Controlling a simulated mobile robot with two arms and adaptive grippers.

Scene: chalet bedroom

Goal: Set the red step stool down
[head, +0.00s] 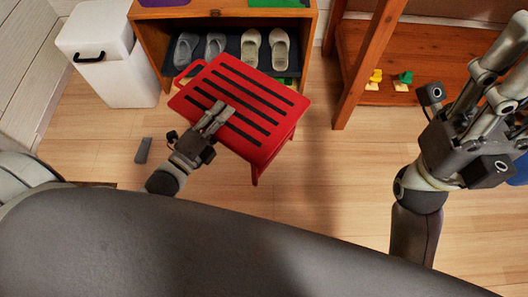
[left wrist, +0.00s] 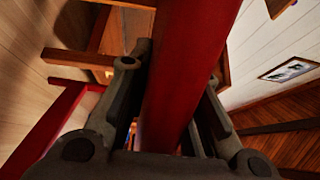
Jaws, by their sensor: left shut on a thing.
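The red step stool (head: 262,88) shows in the head view in front of the wooden shoe cabinet, its top crossed by dark grip strips. It looks turned at an angle, and one leg shows at its near right. I cannot tell whether its legs touch the floor. My left gripper (head: 216,116) reaches over its near left side. In the left wrist view a red bar of the stool (left wrist: 193,70) runs between the fingers, which are shut on it. My right gripper (head: 518,75) is at the right of the head view, away from the stool, its fingers apart and empty.
The wooden cabinet (head: 145,38) holding grey and beige slippers stands close behind the stool. A white bin (head: 118,62) is at the left. A wooden shelf (head: 345,100) with small yellow and green things is at the right. A grey object (head: 143,150) lies on the floor. Floor right of the stool is clear.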

